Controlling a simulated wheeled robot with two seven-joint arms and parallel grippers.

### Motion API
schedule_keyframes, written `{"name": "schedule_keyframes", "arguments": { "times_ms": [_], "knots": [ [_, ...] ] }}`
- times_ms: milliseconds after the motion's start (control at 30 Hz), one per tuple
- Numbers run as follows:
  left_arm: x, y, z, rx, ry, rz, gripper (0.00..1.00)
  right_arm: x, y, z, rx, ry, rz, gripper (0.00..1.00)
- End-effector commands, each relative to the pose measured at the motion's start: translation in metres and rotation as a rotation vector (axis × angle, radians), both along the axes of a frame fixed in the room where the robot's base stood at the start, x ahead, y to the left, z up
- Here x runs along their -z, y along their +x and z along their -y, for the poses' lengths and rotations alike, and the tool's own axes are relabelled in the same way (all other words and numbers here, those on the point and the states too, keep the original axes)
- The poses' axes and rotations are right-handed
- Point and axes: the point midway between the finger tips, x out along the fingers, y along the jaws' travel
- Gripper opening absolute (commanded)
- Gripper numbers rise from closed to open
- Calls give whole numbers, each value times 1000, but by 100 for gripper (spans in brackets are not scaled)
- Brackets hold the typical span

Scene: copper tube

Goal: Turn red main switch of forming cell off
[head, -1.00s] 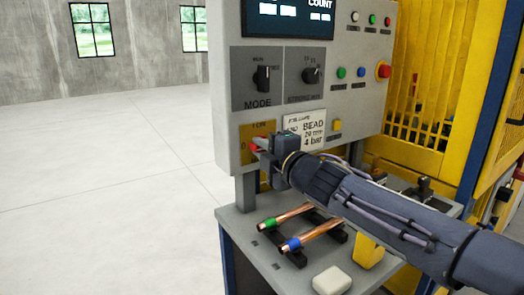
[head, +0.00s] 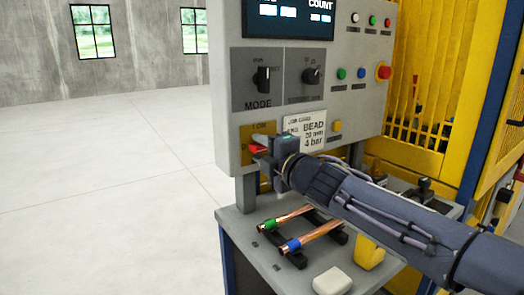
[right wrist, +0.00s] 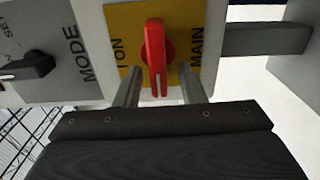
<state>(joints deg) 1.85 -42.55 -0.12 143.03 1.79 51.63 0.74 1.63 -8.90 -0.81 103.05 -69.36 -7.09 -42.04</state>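The red main switch (right wrist: 154,55) sits on a yellow plate (right wrist: 119,22) marked "1 ON" and "MAIN" at the panel's lower left. In the right wrist view its handle runs up and down, with the white mark at the bottom, at right angles to the direction of the ON label. In the head view the red handle (head: 258,149) lies roughly level. My right gripper (right wrist: 160,88) is open, one finger on each side of the handle's near end, with gaps showing. In the head view my right gripper (head: 262,156) partly covers the plate. My left gripper is out of view.
Below, copper tubes (head: 318,236) with green and blue bands lie on black rests, near a white block (head: 332,281). Open floor is at left.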

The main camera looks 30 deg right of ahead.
Motion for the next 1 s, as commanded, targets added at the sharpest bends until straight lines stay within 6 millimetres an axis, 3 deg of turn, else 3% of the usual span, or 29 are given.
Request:
{"name": "schedule_keyframes", "arguments": {
  "times_ms": [233,633,1000],
  "knots": [
    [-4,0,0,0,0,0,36,-3,-9,1,1,0,2,36],
    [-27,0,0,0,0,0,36,-4,-70,6,1,0,2,36],
    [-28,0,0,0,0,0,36,0,-78,6,0,0,0,36]
  ]
}}
